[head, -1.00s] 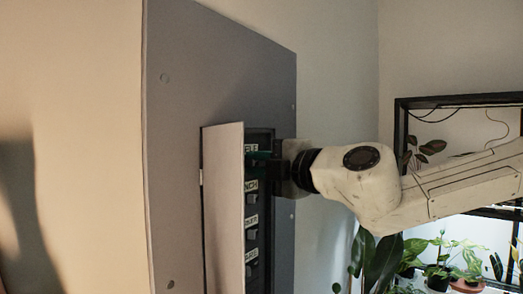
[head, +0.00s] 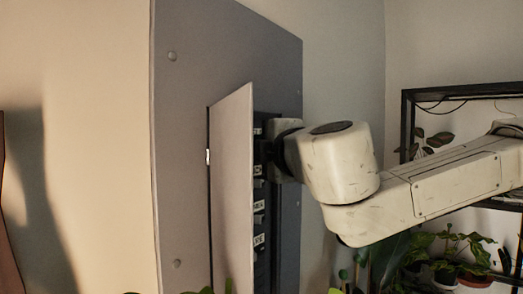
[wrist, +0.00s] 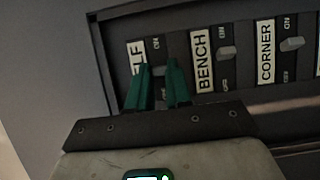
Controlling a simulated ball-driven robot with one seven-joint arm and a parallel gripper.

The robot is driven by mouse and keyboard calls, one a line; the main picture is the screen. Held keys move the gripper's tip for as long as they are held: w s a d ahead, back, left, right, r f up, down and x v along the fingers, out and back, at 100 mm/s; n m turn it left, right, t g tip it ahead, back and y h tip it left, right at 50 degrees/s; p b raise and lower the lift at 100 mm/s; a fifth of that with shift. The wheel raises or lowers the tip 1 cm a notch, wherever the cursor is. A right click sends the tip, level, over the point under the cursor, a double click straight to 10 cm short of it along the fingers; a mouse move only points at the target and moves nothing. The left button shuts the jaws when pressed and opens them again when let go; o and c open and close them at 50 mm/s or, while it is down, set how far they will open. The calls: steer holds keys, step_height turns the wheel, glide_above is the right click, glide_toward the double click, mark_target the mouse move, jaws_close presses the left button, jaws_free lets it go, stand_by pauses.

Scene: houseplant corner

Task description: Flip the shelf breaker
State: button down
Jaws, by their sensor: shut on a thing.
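The shelf breaker is the leftmost switch in the wrist view, and its white label (wrist: 136,58) shows only "ELF". My gripper (wrist: 160,72) has its two green fingers shut around the shelf breaker's lever, which is mostly hidden between the tips. The word "ON" shows just above the fingers; the lever's exact position cannot be told. In the head view my gripper (head: 279,143) reaches into the grey breaker panel (head: 225,60) from the right, at its top row, and the fingers are hidden.
The bench breaker (wrist: 226,53) and corner breaker (wrist: 291,44) sit close to the right of my fingers in the wrist view. The panel's open door (head: 231,190) stands out left of the breakers. Potted plants (head: 445,270) and a black shelf frame (head: 408,120) are at the right.

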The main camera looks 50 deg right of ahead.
steer(key=shift+r, duration=0.15)
steer(key=c, duration=1)
jaws_free()
steer(key=shift+c, duration=0.2)
steer(key=b+v, duration=1)
steer(key=shift+s, duration=0.35)
steer(key=shift+a, duration=0.15)
